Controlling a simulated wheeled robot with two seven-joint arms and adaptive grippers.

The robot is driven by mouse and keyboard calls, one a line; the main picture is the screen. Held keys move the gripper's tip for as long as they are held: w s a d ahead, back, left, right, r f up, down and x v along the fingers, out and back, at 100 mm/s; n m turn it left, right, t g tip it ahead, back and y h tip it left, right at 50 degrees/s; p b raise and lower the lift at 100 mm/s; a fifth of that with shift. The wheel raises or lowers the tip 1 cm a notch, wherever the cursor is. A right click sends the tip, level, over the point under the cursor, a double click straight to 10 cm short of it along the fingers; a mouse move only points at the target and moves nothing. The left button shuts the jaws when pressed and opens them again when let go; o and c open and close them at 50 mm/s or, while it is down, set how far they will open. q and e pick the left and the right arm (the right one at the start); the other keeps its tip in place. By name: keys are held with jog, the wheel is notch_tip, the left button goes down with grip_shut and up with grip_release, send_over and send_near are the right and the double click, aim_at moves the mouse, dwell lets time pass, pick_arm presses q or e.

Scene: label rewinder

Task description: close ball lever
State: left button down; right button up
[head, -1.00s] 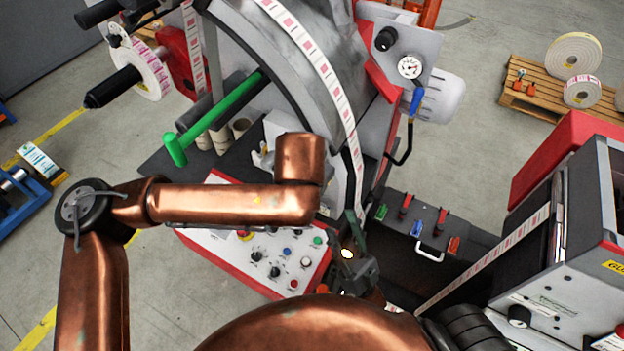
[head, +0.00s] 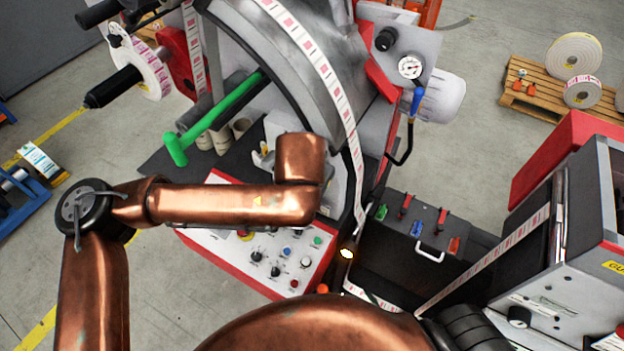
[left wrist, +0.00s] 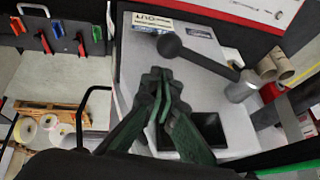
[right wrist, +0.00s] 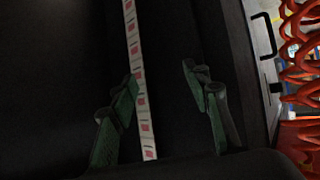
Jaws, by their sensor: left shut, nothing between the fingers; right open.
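The ball lever shows in the left wrist view as a dark ball (left wrist: 168,45) on a rod that runs down and right to a grey round hub (left wrist: 240,90). My left gripper (left wrist: 160,78) is shut and empty. Its fingertips appear just below the ball in the picture, and I cannot tell whether they touch it. In the head view the copper left arm hides the lever and the left gripper. My right gripper (right wrist: 160,76) is open and empty in the right wrist view, with a printed label strip (right wrist: 138,70) showing between its fingers. I cannot make it out in the head view.
A control panel (head: 262,245) with knobs lies below my left arm. A green bar (head: 220,115) and a curved grey machine housing (head: 290,50) stand behind. A blue-handled valve (head: 416,100) hangs below a gauge (head: 410,67). A grey printer unit (head: 570,240) stands at right.

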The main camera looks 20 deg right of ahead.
jog(key=s+f+g, duration=0.6)
jog(key=s+f, duration=0.7)
jog(key=f, duration=0.2)
pick_arm(q)
jog(key=shift+f+p, duration=0.25)
jog(key=shift+p, duration=0.5)
pick_arm(e)
jog(key=s+d+f+g, duration=0.1)
jog(key=s+f+g, duration=0.1)
jog(key=s, duration=0.4)
jog(key=s+d+f+g, duration=0.1)
jog(key=s+g, duration=0.1)
jog(key=s, duration=0.4)
jog(key=shift+f+g, duration=0.35)
jog(key=shift+g, duration=0.05)
pick_arm(q)
jog(key=v, duration=1.2)
jog(key=shift+f, duration=0.15)
